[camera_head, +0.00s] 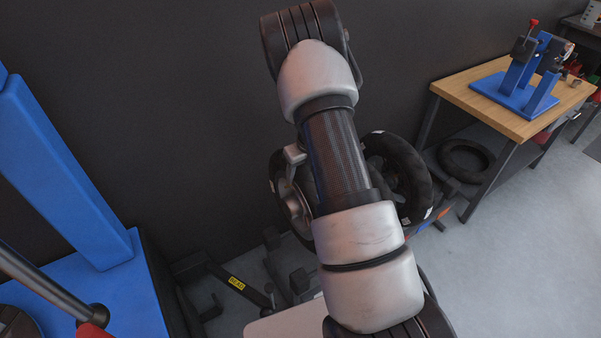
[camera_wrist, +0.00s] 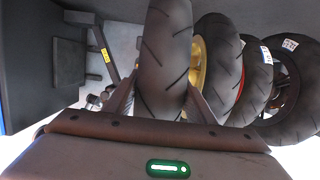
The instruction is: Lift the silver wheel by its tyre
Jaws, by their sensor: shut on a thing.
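The silver wheel shows in the head view as a silver hub (camera_head: 296,205) with a dark tyre, left of my arm and partly hidden behind it. In the wrist view its black treaded tyre (camera_wrist: 164,45) stands upright between the two fingers of my gripper (camera_wrist: 163,88). The fingers are shut on the tyre, one on each side. A bit of silver metal shows left of the left finger. My gripper is hidden behind my arm in the head view. I cannot tell whether the tyre is clear of its support.
Close on the right in the wrist view are a gold-rimmed wheel (camera_wrist: 217,62) and more tyres, some with white tags. A blue lift (camera_head: 75,170) stands left. A wooden bench (camera_head: 500,110) stands right, with a tyre (camera_head: 466,160) under it. Open floor lies front right.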

